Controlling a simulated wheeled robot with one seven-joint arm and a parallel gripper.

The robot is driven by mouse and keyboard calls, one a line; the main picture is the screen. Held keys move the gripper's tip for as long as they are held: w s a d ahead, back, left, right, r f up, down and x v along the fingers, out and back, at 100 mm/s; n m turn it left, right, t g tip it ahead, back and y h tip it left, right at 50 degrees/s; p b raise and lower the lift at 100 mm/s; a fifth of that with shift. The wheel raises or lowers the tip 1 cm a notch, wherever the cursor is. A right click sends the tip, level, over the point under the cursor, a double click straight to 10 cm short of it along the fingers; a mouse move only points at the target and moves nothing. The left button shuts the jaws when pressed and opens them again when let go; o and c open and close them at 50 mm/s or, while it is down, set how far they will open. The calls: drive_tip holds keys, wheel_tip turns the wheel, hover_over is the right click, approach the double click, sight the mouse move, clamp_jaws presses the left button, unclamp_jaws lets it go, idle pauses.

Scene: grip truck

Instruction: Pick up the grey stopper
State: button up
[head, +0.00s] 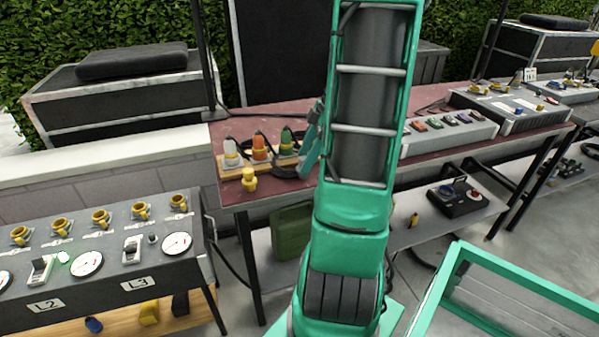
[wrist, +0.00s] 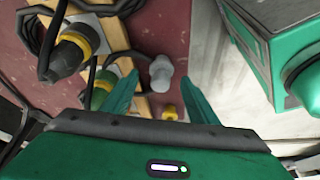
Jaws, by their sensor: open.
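The grey stopper (wrist: 161,72) shows in the wrist view as a small pale grey knobbed piece on the red tabletop (wrist: 165,25), close to a wooden strip. My gripper (wrist: 160,84) is open, with its two teal fingers apart. Nothing is held. In the head view I cannot make out the grey stopper, and my green arm covers that part of the table.
A wooden board (head: 232,172) holds white, orange and green plugs (head: 259,147). A yellow stopper (head: 249,180) stands at its front. Black-and-yellow plugs (wrist: 70,50) and cables crowd the wrist view's left.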

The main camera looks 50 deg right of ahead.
drive_tip(key=shift+x, duration=1.1)
drive_tip(key=c, duration=1.1)
drive_tip(key=shift+c, duration=0.2)
drive_tip(key=shift+r, duration=0.15)
